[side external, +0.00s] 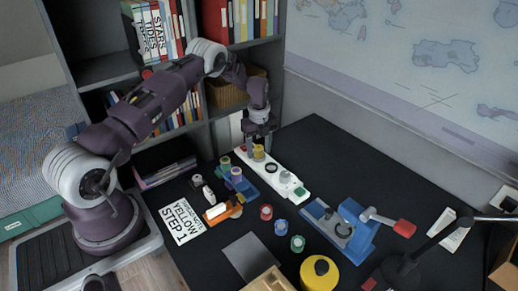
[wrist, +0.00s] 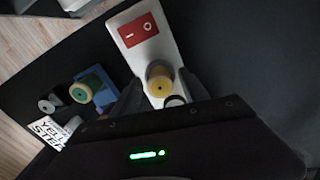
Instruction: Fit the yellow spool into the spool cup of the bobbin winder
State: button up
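The white bobbin winder (side external: 293,190) stands toward the back of the dark desk, with a dark round part and a grey knob on top. Its red switch (wrist: 137,30) shows in the wrist view. The yellow spool (side external: 258,153) is upright at the winder's far end; it also shows in the wrist view (wrist: 159,83). My gripper (side external: 258,141) is directly above the winder, pointing down. In the wrist view its fingers stand either side of the spool, with gaps visible. The spool cup is hidden under the spool, so I cannot tell how deep it sits.
A blue rack (side external: 246,187) with spools stands left of the winder. An orange-and-white dispenser (side external: 218,212), a card reading "YELLOW STEP 1" (side external: 182,221) and loose spools (side external: 266,212) lie nearer. A blue device with a red handle (side external: 352,237) stands right. The back right desk is clear.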

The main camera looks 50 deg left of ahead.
notch_tip(320, 180, up, 12)
notch_tip(320, 180, up, 12)
jog(key=f+n+t, duration=0.1)
jog(key=n, duration=0.3)
send_over(259, 147)
jog(key=s+d, duration=0.2)
jog(key=d, duration=0.4)
jog(key=s+d+r+n+t, duration=0.2)
jog(key=s+d+r+n, duration=0.3)
jog(key=s+d+r, duration=0.5)
jog(key=s+d+r+n+t, duration=0.1)
jog(key=s+d+r+n, duration=0.15)
jog(key=s, duration=0.25)
jog(key=s+d+r+n, duration=0.2)
jog(key=s+r+n, duration=0.1)
jog(key=s, duration=0.3)
jog(key=s+d+f+n, duration=0.1)
jog(key=s+n, duration=0.1)
jog(key=s, duration=0.4)
jog(key=s+d+f+n+t, duration=0.1)
jog(key=s+f+n, duration=0.1)
jog(key=s, duration=0.4)
jog(key=shift+d+f+n+t, duration=0.3)
jog(key=shift+d+n, duration=0.1)
jog(key=shift+n, duration=0.45)
